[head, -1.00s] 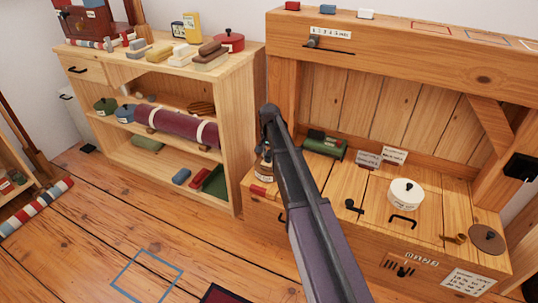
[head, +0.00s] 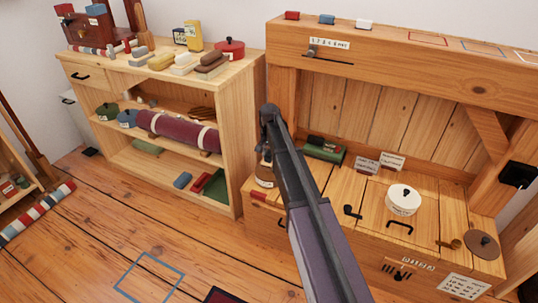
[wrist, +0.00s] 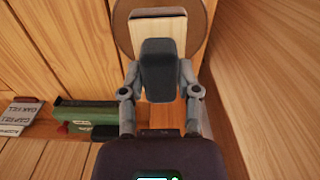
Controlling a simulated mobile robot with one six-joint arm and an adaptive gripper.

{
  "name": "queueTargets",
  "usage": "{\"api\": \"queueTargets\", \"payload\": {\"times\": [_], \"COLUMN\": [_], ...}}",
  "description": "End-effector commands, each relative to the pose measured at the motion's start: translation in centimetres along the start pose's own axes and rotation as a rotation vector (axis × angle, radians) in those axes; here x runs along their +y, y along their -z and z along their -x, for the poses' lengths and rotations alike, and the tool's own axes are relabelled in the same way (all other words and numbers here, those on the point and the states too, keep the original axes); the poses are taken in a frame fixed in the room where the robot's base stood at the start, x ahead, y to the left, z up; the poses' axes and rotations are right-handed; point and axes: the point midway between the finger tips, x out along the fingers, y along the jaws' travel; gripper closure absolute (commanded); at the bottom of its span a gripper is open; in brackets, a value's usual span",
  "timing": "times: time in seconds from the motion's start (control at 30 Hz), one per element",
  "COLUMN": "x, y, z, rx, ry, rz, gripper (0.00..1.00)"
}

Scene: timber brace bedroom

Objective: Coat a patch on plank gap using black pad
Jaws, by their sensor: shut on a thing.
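My gripper (wrist: 162,95) is shut on a pale wooden block with a dark top edge (wrist: 158,32), which I take for the black pad. A finger covers its lower part. A round brown rim (wrist: 124,38) shows behind the block in the wrist view; I cannot tell whether they touch. Vertical planks with narrow gaps (head: 372,113) line the bench back; I cannot tell which gap is meant.
A green box (head: 324,148) stands at the bench back, also in the wrist view (wrist: 85,115). A white lidded pot (head: 403,201) and a brown disc (head: 482,245) sit farther right. A loaded shelf (head: 230,110) stands left. The floor in front is mostly open.

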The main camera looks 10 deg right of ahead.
Motion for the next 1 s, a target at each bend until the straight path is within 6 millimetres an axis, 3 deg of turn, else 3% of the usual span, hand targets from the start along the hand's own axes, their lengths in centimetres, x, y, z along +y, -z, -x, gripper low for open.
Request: {"api": "queueTargets", "payload": {"times": [0.53, 1.0], "x": [0.0, 0.0], "y": [0.0, 0.0], "z": [3.3, 3.5], "rx": [0.0, 0.0], "ry": [0.0, 0.0], "rz": [0.0, 0.0], "gripper": [0.96, 0.96]}}
